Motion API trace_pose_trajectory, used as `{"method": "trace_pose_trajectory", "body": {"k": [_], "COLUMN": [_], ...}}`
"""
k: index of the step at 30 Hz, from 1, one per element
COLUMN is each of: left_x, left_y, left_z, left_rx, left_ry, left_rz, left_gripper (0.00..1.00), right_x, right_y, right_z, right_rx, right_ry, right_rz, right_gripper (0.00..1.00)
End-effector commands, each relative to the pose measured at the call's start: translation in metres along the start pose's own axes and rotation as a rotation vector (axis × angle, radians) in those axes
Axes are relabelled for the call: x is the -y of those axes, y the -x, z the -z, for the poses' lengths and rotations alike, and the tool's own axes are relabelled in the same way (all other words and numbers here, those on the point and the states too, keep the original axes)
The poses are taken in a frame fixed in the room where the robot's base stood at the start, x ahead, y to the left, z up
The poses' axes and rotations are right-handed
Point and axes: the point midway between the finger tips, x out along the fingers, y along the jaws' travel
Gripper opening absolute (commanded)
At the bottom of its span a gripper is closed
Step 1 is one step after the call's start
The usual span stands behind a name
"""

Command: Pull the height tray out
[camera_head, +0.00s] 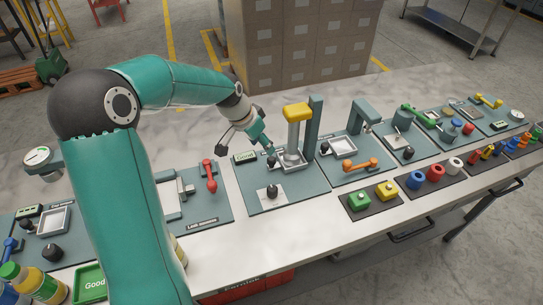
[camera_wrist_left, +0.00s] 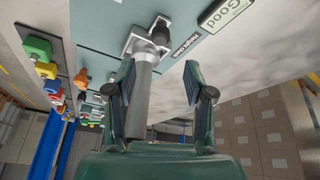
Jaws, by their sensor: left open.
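The height tray (camera_head: 292,162) is a small silvery square tray with a black knob (camera_head: 271,162) on its left side. It sits at a teal station, under a grey cylinder (camera_head: 294,137) with a yellow top. My left gripper (camera_head: 262,150) is just above and left of the knob, open and empty. In the left wrist view the open fingers (camera_wrist_left: 158,66) point toward the black knob (camera_wrist_left: 161,32), which lies beyond the tips, apart from them. The grey cylinder (camera_wrist_left: 144,88) shows there beside the left finger, which partly hides it. My right gripper is not in view.
A teal upright post (camera_head: 315,122) stands right behind the cylinder. A green "Good" sign (camera_head: 245,157) is left of the tray. Another black knob (camera_head: 272,192) sits on a white plate in front. A red lever (camera_head: 208,175) stands left; an orange handle (camera_head: 360,165) lies right.

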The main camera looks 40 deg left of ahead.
Motion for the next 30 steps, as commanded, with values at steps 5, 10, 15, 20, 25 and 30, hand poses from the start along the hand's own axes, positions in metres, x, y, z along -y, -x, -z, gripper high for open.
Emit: {"method": "trace_pose_trajectory", "body": {"k": [5,10,15,20,25,30], "left_x": [0.0,0.001,0.002,0.002,0.002,0.002], "left_y": [-0.039,-0.067,-0.084,-0.089,-0.089,-0.089], "left_z": [-0.002,-0.002,-0.001,-0.001,-0.002,-0.002], "left_rx": [0.006,0.003,0.001,-0.001,-0.001,-0.001], "left_ry": [0.003,0.004,0.004,0.004,0.004,0.004], "left_rz": [-0.002,-0.001,0.001,0.002,0.002,0.002], "left_gripper": [0.53,0.53,0.53,0.53,0.53,0.33], "right_x": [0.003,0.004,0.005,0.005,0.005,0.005], "right_y": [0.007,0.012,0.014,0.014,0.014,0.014], "right_z": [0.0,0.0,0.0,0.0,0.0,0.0], "right_rx": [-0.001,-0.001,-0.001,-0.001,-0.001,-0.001], "right_ry": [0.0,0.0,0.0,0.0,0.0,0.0], "right_rz": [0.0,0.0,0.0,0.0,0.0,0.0], "right_gripper": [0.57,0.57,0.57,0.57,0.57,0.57]}}
